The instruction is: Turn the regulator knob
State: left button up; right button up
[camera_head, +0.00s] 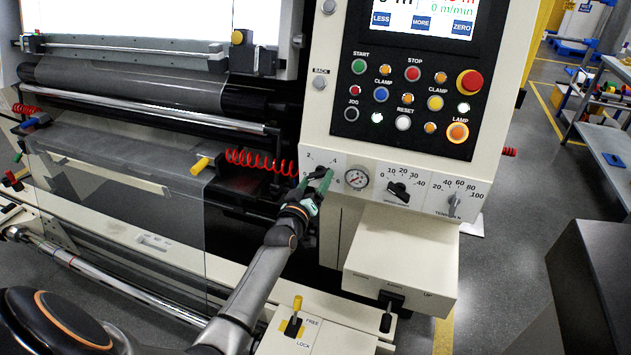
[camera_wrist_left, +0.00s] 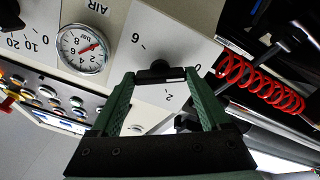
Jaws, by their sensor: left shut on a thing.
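The black regulator knob (camera_wrist_left: 160,71) sits on a white dial plate marked with numbers, left of the round pressure gauge (camera_head: 356,179) in the head view. My left gripper (camera_head: 318,182) is at this dial, its green fingers on either side of the knob and shut on it. In the left wrist view, the left gripper (camera_wrist_left: 160,77) has the knob between its fingertips. The gauge (camera_wrist_left: 82,50) also shows there, with a red needle. The fingers hide much of the knob in the head view. My right gripper is not in view.
The button panel (camera_head: 412,95) is above. A red coiled hose (camera_head: 262,162) and a yellow-tipped handle (camera_head: 200,165) lie left of the gripper. A yellow lever (camera_head: 296,304) stands below.

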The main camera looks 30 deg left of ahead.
pick_arm(q)
jog(key=o, duration=1.2)
jog(key=shift+s, duration=0.1)
jog(key=v, duration=1.2)
jog(key=shift+s+d+b, duration=0.1)
jog(key=shift+s+b, duration=0.05)
jog(key=shift+b, duration=0.15)
jog(key=s+d+f+m+g+h, duration=0.2)
jog(key=s+d+f+m, duration=0.1)
jog(key=s+d+f, duration=0.3)
jog(key=s+d+f+m+g+h, duration=0.2)
jog(key=s+d+f+m+g, duration=0.1)
jog(key=s+d+f, duration=0.3)
jog(key=s+d+f+m+g+h, duration=0.2)
jog(key=s+d+f+m+g, duration=0.1)
jog(key=s+d+f+m, duration=0.2)
jog(key=shift+s+d+f, duration=0.3)
jog(key=shift+s+f, duration=0.35)
jog(key=shift+s, duration=0.1)
jog(key=shift+s+d+f, duration=0.35)
jog(key=shift+s+f, duration=0.3)
jog(key=shift+s, duration=0.15)
jog(key=shift+s+d+f, duration=0.3)
jog(key=shift+s+f, duration=0.3)
jog(key=shift+s, duration=0.15)
